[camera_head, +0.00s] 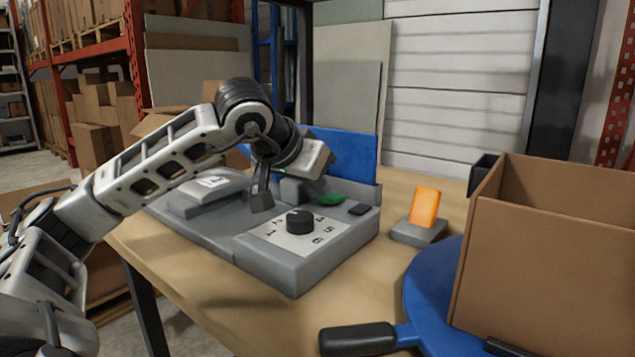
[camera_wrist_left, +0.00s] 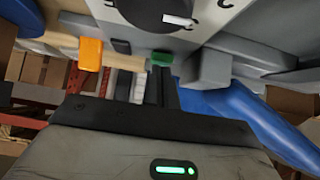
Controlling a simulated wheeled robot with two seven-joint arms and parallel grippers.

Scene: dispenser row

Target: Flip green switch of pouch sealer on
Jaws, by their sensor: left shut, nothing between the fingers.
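The pouch sealer (camera_head: 300,262) is a grey unit on the table with a black dial (camera_head: 299,221) on a numbered white plate. Its green switch (camera_head: 331,199) sits behind the dial; it also shows in the left wrist view (camera_wrist_left: 162,58). My left gripper (camera_head: 322,185) reaches over the sealer from the left, its hand just above and behind the switch. In the left wrist view its dark fingers (camera_wrist_left: 164,88) are shut and empty, their tips close to the switch. I cannot tell whether they touch it, nor the switch's exact tilt. My right gripper is not in view.
An orange plate on a grey base (camera_head: 424,206) stands right of the sealer. A cardboard box (camera_head: 550,260) stands on a blue round stand (camera_head: 425,285) at the right, with a black handle (camera_head: 357,339) in front. A blue panel (camera_head: 345,152) rises behind.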

